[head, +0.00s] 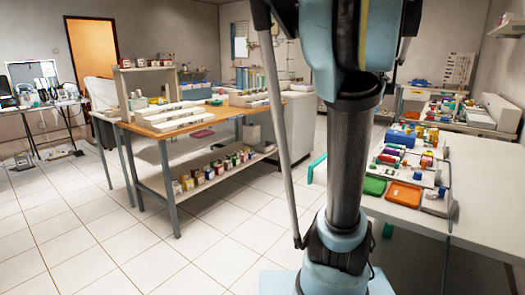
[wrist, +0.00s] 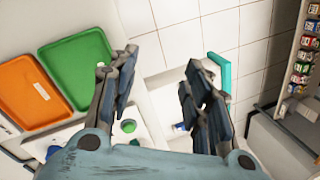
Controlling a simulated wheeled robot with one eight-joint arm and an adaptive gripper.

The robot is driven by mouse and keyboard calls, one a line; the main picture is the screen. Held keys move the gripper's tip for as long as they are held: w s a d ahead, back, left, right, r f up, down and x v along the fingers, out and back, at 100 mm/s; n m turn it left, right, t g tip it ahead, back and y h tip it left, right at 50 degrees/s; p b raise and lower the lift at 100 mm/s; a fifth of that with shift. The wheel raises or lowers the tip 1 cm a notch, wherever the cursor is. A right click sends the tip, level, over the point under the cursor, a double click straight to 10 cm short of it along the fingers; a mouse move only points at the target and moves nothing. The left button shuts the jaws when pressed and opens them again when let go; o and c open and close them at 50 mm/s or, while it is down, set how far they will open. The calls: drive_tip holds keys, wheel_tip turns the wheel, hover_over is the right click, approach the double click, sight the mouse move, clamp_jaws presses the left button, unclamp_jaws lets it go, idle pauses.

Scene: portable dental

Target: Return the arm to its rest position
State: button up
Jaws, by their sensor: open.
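My gripper (wrist: 160,85) shows in the wrist view with its two dark fingers spread well apart. Nothing is held between them; a white surface and pale floor tiles show behind the gap. In the head view my blue and dark grey arm (head: 346,150) stands upright in the right half of the picture, and the gripper itself cannot be made out there. In the wrist view the gripper is near a green tray (wrist: 78,68) and an orange tray (wrist: 30,92), which lie to its left. The fingers appear apart from both trays.
The white table (head: 480,185) at right carries the trays, a blue box (head: 402,135) and several small colored items. A wooden-topped workbench (head: 215,113) with a lower shelf of small boxes stands at left. A teal bar (head: 316,166) juts beside my arm. The tiled floor (head: 190,245) at front left is clear.

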drive_tip(key=s+a+f+n+h, duration=0.1)
drive_tip(key=s+a+f+n, duration=0.4)
drive_tip(key=s+f, duration=0.3)
drive_tip(key=s+a+f+n, duration=0.6)
drive_tip(key=s+f+n, duration=0.2)
drive_tip(key=shift+s+a+h, duration=0.15)
drive_tip(key=shift+s+h, duration=0.1)
drive_tip(key=shift+h, duration=0.15)
drive_tip(key=shift+s+f, duration=0.1)
drive_tip(key=shift+s, duration=0.05)
drive_tip(key=shift+c, duration=1.4)
drive_tip(key=shift+a, duration=0.15)
